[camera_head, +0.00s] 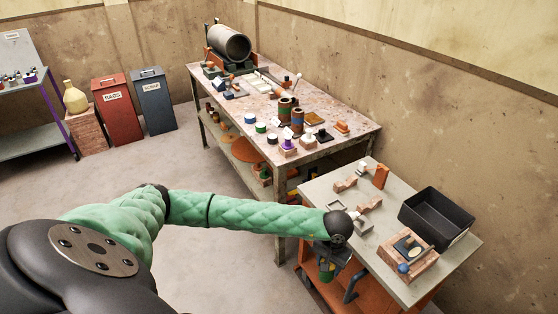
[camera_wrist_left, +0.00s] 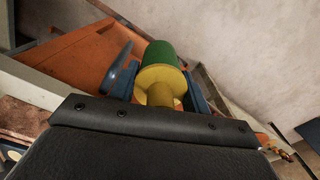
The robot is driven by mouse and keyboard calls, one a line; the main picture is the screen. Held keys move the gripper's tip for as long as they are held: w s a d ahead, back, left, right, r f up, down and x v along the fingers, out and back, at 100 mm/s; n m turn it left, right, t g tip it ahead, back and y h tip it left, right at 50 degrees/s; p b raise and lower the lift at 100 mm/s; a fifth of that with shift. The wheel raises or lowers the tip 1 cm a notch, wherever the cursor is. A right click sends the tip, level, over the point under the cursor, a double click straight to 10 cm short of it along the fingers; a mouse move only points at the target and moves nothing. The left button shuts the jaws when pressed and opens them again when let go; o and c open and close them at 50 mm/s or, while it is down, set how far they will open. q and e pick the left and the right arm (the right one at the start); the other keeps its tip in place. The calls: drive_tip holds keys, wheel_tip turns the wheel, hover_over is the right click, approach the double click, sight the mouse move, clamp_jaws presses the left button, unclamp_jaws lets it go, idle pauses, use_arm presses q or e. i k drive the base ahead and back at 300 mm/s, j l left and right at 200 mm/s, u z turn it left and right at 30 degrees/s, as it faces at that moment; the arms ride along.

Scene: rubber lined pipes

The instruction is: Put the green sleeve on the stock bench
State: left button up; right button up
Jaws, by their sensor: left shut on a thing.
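The green sleeve (camera_wrist_left: 162,54) is a green cylinder with a wide yellow flange and a narrower yellow stem. In the left wrist view my left gripper (camera_wrist_left: 160,92) is shut on it, one finger on each side of the yellow part. In the head view the gripper (camera_head: 329,260) points down beside the front edge of the small right-hand table, and the green sleeve (camera_head: 327,274) shows below it. Part of the sleeve is hidden by the gripper. I cannot tell from the frames which bench is the stock bench. My right gripper is not in view.
The long bench (camera_head: 357,134) behind holds a drum (camera_head: 229,44) and several coloured parts. A purple-legged table (camera_head: 32,140) stands far left. Open floor lies between.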

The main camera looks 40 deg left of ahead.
sight(249, 106)
drive_tip(key=i+j, duration=0.1)
drive_tip(key=j, duration=0.5)
drive_tip(key=i+j, duration=0.1)
drive_tip(key=j, duration=1.15)
drive_tip(key=i, duration=0.05)
